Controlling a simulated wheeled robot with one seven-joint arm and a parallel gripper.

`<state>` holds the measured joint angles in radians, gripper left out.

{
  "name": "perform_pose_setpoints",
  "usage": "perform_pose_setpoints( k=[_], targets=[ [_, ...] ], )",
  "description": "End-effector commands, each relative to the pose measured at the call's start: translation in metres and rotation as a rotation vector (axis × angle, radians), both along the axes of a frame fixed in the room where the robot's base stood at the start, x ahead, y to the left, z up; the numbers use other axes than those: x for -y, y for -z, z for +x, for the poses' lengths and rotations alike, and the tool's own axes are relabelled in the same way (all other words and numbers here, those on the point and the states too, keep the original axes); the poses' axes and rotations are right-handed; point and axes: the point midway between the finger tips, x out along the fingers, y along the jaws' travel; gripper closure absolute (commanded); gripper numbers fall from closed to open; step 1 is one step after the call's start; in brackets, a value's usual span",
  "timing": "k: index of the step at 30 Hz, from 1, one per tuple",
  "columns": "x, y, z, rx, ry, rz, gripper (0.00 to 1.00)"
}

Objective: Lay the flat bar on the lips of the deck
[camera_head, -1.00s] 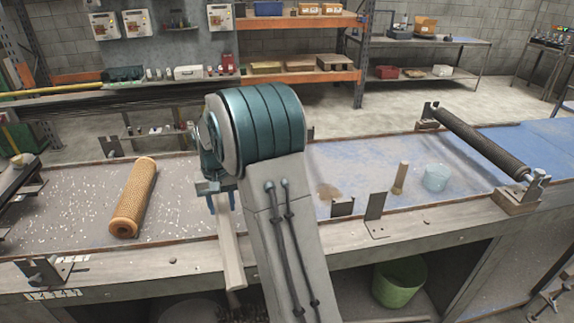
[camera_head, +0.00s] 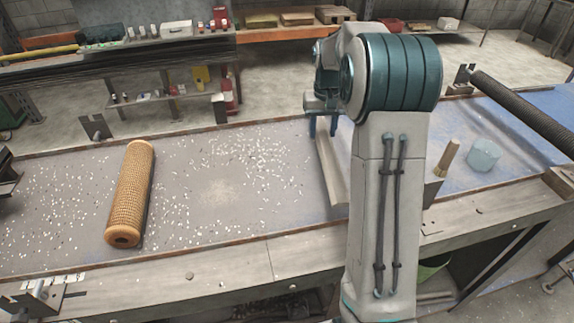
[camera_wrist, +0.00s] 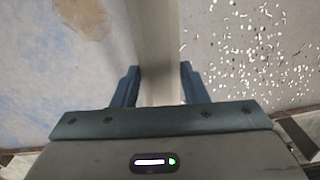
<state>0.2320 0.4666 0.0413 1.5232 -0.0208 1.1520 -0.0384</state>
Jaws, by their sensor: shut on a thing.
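The flat bar (camera_head: 332,170) is a long pale strip. My gripper (camera_head: 323,126) is shut on it near its far end in the head view. The bar runs from there toward the front of the deck, and its near end is hidden by my arm. In the wrist view the bar (camera_wrist: 154,40) passes between the two blue fingers of my gripper (camera_wrist: 156,88). The deck (camera_head: 215,190) has a blue-grey, scuffed bed with raised brown lips, the front lip (camera_head: 200,258) and the back lip (camera_head: 240,124). I cannot tell whether the bar touches the lips.
An orange mesh tube (camera_head: 130,195) lies on the deck at the left. Upright metal brackets (camera_head: 95,127) stand along the edges.

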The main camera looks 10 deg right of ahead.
Motion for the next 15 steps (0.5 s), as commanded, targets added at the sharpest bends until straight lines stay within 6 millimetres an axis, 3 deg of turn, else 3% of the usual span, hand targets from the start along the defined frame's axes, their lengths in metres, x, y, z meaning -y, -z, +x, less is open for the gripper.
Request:
perform_pose_setpoints(
  k=[3,9,15],
  targets=[
    [0.022,-0.007,0.008,0.007,-0.055,-0.002,1.00],
    [0.039,-0.022,0.012,0.005,-0.128,-0.001,1.00],
    [0.021,-0.017,0.014,0.000,-0.154,0.001,1.00]
  ],
)
